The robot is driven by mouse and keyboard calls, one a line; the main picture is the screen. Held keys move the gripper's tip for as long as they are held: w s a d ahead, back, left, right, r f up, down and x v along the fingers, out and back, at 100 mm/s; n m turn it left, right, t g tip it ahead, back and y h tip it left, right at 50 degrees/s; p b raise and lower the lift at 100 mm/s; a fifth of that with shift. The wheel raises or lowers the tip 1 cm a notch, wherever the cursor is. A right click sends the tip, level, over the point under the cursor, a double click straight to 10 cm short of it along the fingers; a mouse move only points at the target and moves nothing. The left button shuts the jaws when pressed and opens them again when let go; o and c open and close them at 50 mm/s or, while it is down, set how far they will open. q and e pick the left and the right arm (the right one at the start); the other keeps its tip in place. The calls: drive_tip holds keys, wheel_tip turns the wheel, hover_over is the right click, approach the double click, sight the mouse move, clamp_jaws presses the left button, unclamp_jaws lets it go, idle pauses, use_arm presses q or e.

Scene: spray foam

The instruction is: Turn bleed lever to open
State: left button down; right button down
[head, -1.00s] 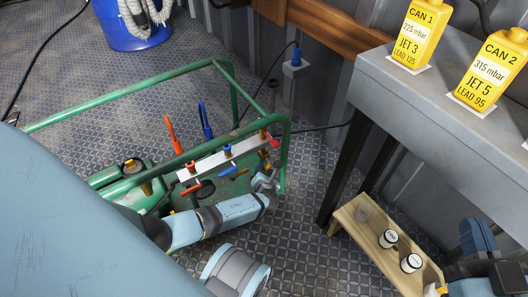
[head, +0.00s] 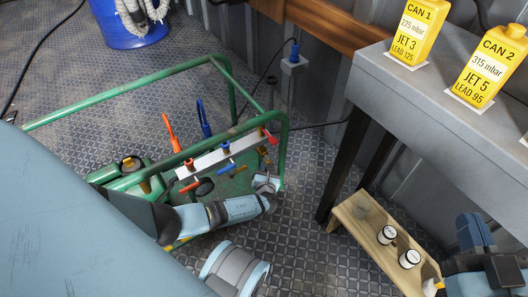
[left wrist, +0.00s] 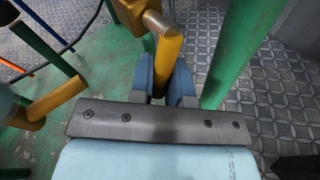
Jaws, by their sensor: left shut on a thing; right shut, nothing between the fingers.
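A green machine frame (head: 120,92) carries a pale manifold bar (head: 215,155) with red, orange and blue levers. My left gripper (head: 266,183) is low at the right end of the frame, below the bar. In the left wrist view my left gripper (left wrist: 166,80) has its blue fingers shut on a yellow lever (left wrist: 169,58), which hangs from a brass fitting (left wrist: 135,15). I take it for the bleed lever; no label shows. A second yellow lever (left wrist: 57,101) is to its left, apart from the fingers. My right gripper (head: 474,232) is shut and empty at the lower right.
A green post (left wrist: 240,52) stands close to the right of my left fingers. A wooden rack (head: 375,262) with white-capped jars is on the right. A grey bench (head: 435,100) holds yellow cans (head: 411,30). A blue bucket (head: 128,25) stands at the back.

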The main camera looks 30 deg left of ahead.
use_arm(q)
drive_tip(key=shift+w+d+f+n+t+y, duration=0.1)
drive_tip(key=shift+w+n+t+y, duration=0.2)
drive_tip(key=shift+n, duration=0.25)
drive_tip(key=shift+w+d+r+n+t+y, duration=0.1)
drive_tip(key=shift+w+n+t+y, duration=0.1)
drive_tip(key=shift+n+t, duration=0.3)
drive_tip(key=shift+w+d+f+n+t+y, duration=0.1)
drive_tip(key=shift+w+n+t+y, duration=0.15)
drive_tip(key=shift+n, duration=0.4)
drive_tip(key=c, duration=1.1)
unclamp_jaws()
